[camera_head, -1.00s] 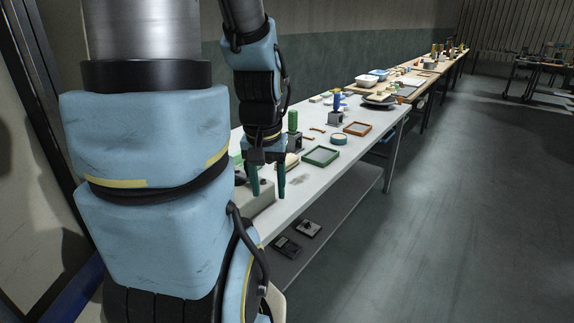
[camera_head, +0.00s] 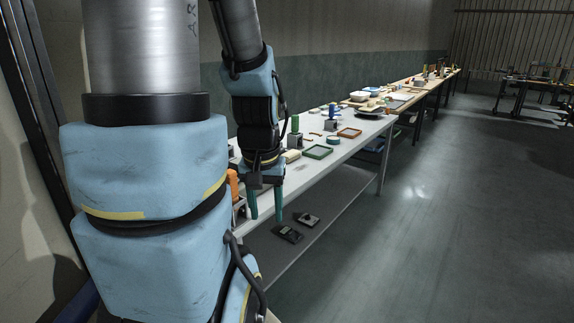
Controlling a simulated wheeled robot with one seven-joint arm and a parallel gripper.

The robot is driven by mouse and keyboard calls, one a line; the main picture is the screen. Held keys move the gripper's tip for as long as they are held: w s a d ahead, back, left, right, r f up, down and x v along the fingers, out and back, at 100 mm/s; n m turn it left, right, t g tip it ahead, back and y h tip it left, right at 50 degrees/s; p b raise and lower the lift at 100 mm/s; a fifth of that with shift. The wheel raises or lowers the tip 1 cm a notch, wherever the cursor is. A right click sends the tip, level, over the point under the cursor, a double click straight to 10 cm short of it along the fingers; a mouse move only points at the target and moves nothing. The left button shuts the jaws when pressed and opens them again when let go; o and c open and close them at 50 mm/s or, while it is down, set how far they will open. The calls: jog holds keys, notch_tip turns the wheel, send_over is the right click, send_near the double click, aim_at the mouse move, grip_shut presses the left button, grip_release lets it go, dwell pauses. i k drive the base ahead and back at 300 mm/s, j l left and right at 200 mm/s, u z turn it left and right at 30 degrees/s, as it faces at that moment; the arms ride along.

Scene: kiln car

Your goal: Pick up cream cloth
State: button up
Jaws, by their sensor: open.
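My gripper (camera_head: 266,208) hangs beside my arm with its two green fingers pointing down, apart and with nothing seen between them. It appears in front of the near end of a long grey bench. A small cream item (camera_head: 292,156) lies on the bench just beyond and right of my gripper, partly behind it. It may be the cream cloth, but it is too small to tell. My own arm hides much of the left side of the bench.
More benches continue behind. The floor (camera_head: 440,230) to the right is clear.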

aim_at(291, 155)
jog(key=u, duration=0.4)
jog(key=k+u, duration=0.15)
jog(key=u, duration=0.25)
jog(key=j+u, duration=0.1)
jog(key=u, duration=0.3)
jog(key=k+u, duration=0.1)
jog(key=u, duration=0.3)
jog(key=l+u, duration=0.35)
jog(key=k+l+u, duration=0.1)
jog(key=l+u, duration=0.25)
jog(key=l, duration=0.2)
jog(key=k+l+u, duration=0.15)
jog(key=l+u, duration=0.25)
jog(key=k+l, duration=0.15)
jog(key=l, duration=0.2)
jog(key=k+l, duration=0.15)
jog(key=l, duration=0.25)
jog(key=k+l, duration=0.2)
jog(key=l, duration=0.15)
jog(key=k+l, duration=0.15)
jog(key=l, duration=0.25)
jog(key=k+l, duration=0.15)
jog(key=l, duration=0.2)
jog(key=k+l, duration=0.15)
jog(key=l, duration=0.25)
jog(key=k+l, duration=0.15)
jog(key=l, duration=0.2)
jog(key=k+l, duration=0.2)
jog(key=l, duration=0.2)
